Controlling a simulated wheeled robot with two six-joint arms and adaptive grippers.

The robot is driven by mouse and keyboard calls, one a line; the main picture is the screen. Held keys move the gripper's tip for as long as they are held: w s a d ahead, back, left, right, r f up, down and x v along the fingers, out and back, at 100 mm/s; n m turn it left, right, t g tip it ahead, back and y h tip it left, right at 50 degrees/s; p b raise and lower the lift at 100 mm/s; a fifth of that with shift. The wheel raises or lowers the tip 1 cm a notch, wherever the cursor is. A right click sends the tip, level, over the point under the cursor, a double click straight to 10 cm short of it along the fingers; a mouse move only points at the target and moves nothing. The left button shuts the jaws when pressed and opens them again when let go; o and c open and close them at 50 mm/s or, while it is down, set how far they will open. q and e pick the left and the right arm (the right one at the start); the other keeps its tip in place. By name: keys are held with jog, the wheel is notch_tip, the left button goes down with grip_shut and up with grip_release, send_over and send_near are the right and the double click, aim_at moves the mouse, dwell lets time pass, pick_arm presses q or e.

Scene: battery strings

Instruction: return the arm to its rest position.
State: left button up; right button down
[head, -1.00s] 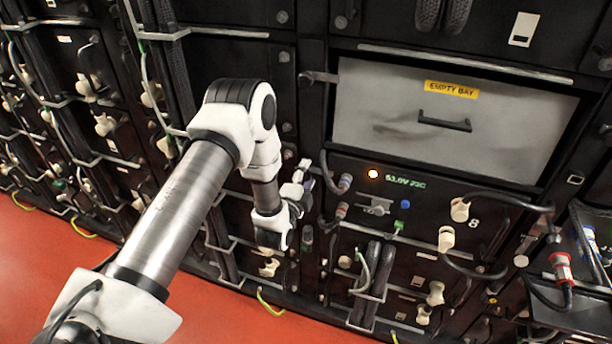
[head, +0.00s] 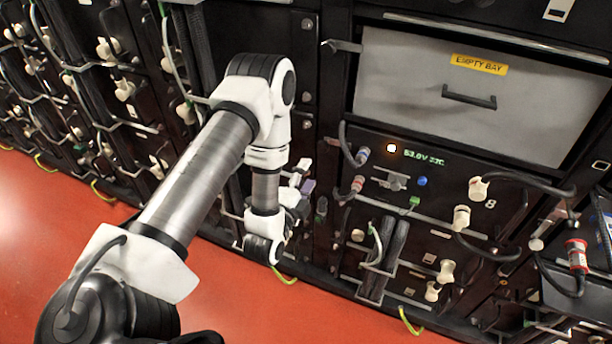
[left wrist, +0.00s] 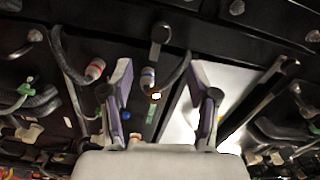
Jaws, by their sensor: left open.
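My left arm (head: 195,172) comes in from the lower left in the head view and bends down at its elbow in front of the battery racks. My left gripper (head: 306,180) is beside the rack, left of the lit module, partly hidden behind its own wrist. In the left wrist view the two fingers of the left gripper (left wrist: 163,105) stand wide apart with nothing between them. My right gripper does not show.
A grey panel labelled EMPTY BAY (head: 455,95) is above the module with a lit display (head: 424,157). Cables and pale connectors (head: 462,217) stick out from the racks. A red-collared plug (head: 577,255) is at the right. The red floor (head: 240,305) in front is clear.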

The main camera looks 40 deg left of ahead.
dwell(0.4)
pick_arm(q)
jog(key=s+d+f+n+g+h, duration=0.35)
jog(key=s+d+f+g, duration=0.7)
jog(key=f, duration=0.45)
jog(key=s+f+n+g, duration=0.2)
jog(key=s+n+g, duration=0.1)
jog(key=s+n, duration=0.2)
jog(key=s+f+n+g, duration=0.1)
jog(key=s+n+g, duration=0.3)
jog(key=s, duration=0.6)
jog(key=shift+s+d+f+n, duration=0.3)
jog(key=shift+f+n, duration=0.05)
jog(key=shift+n, duration=0.3)
jog(key=shift+h, duration=0.25)
